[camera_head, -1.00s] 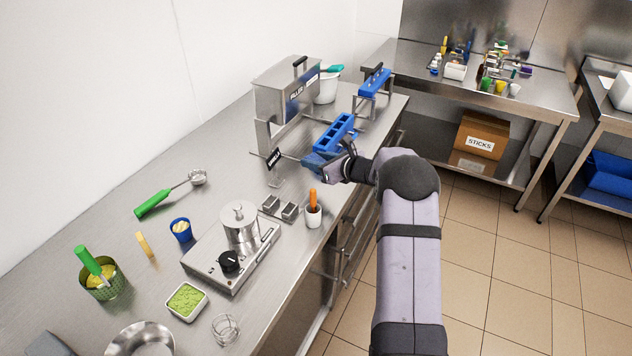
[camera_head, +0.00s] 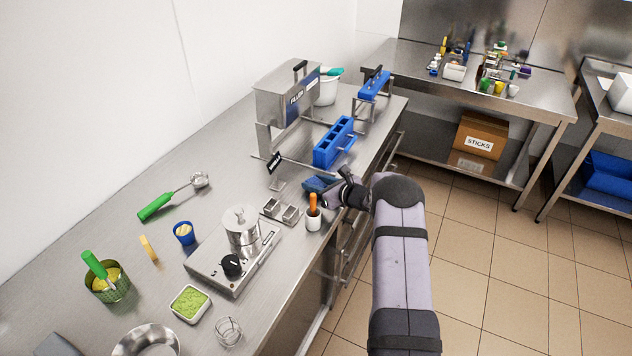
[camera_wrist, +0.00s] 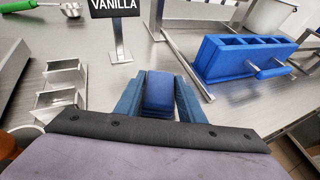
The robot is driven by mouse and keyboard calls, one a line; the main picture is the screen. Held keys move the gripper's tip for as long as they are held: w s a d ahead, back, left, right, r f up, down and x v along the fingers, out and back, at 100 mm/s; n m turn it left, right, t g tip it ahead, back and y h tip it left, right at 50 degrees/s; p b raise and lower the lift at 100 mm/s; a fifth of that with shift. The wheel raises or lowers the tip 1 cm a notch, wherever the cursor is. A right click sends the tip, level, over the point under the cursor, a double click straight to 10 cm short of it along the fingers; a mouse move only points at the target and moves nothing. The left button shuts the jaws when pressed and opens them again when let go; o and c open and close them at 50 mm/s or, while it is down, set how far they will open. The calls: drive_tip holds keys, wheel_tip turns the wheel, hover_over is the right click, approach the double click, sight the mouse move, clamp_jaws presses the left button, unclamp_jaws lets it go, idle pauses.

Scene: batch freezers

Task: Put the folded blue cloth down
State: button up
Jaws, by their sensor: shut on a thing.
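The folded blue cloth (camera_wrist: 159,92) is between the two blue fingers of my gripper (camera_wrist: 160,96) in the wrist view, and the gripper is shut on it. In the head view the cloth (camera_head: 318,183) shows as a dark blue patch at the tip of my gripper (camera_head: 328,190), over the steel counter (camera_head: 222,205) near its front edge. I cannot tell whether the cloth touches the counter. The small black VANILLA sign (camera_wrist: 114,8) stands just beyond it to the left.
The blue mould (camera_head: 333,143) lies just behind the gripper. Two small metal holders (camera_head: 281,211) and a white cup with an orange handle (camera_head: 313,217) stand close in front. The FLUID tank (camera_head: 288,92) is at the back. The counter's left part holds bare patches.

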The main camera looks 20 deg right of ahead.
drive_tip(key=shift+f+b, duration=0.2)
drive_tip(key=shift+b, duration=0.15)
drive_tip(key=o, duration=1)
drive_tip(key=shift+r, duration=0.15)
drive_tip(key=shift+r+p, duration=0.15)
drive_tip(key=shift+p, duration=0.25)
drive_tip(key=shift+s+d, duration=0.1)
drive_tip(key=shift+s, duration=0.05)
drive_tip(key=b+v, duration=0.4)
drive_tip(key=v, duration=0.7)
drive_tip(key=shift+s+d, duration=0.1)
drive_tip(key=shift+s, duration=0.2)
drive_tip(key=shift+r, duration=0.1)
